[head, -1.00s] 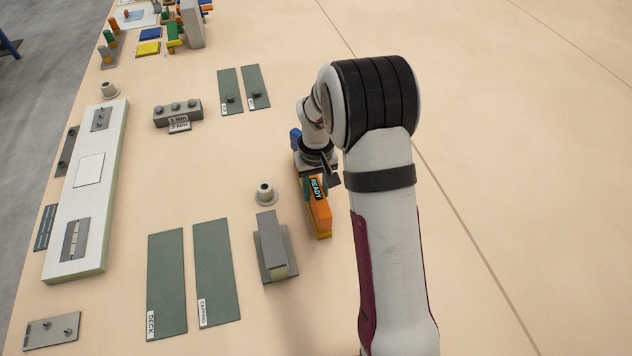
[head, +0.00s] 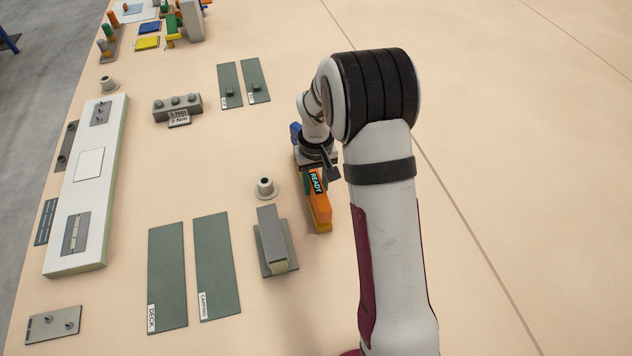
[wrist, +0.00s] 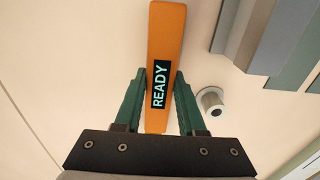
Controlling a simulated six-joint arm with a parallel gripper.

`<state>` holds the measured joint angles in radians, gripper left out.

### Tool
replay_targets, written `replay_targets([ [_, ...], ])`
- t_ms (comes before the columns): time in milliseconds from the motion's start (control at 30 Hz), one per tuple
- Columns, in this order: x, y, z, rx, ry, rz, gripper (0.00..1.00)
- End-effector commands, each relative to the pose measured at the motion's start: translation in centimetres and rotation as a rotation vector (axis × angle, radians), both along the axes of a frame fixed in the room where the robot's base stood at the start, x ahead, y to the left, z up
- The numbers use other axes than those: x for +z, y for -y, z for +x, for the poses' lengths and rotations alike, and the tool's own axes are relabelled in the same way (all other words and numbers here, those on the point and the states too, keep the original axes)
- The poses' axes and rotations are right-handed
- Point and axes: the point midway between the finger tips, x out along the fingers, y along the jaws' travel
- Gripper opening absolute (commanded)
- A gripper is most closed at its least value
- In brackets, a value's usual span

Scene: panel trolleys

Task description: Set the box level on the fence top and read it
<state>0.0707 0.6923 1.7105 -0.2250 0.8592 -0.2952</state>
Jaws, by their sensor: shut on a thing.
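The box level is an orange bar (head: 320,210) with a dark display reading READY. My gripper (head: 314,182) is shut on it, and the bar's near end sticks out toward the camera. In the wrist view the level (wrist: 166,35) lies lengthwise between my green fingers (wrist: 159,82), with READY between them. The fence (head: 268,228) is a grey upright bar on a grey base plate, just left of the level. The fence also shows at the upper right of the wrist view (wrist: 280,38). The level is beside the fence, apart from it. I cannot tell its height above the table.
A grey flanged bushing (head: 265,188) stands behind the fence. Green DECK (head: 167,270) and CAPPING (head: 217,260) plates lie to the left. A long white panel (head: 90,190) lies farther left. A torque block (head: 178,106) stands behind. The table right of my arm is clear.

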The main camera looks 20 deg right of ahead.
Motion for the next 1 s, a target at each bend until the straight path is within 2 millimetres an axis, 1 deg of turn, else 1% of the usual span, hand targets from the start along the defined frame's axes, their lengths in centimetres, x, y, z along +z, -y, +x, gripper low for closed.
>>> replay_targets([
  [533,-1.3,0.0,0.0,-0.001,-0.001,0.0,0.0],
  [833,-1.3,0.0,0.0,0.0,0.0,0.0,0.0],
  [867,-1.3,0.0,0.0,0.0,0.0,0.0,0.43],
  [1000,-1.3,0.0,0.0,0.0,0.0,0.0,0.68],
])
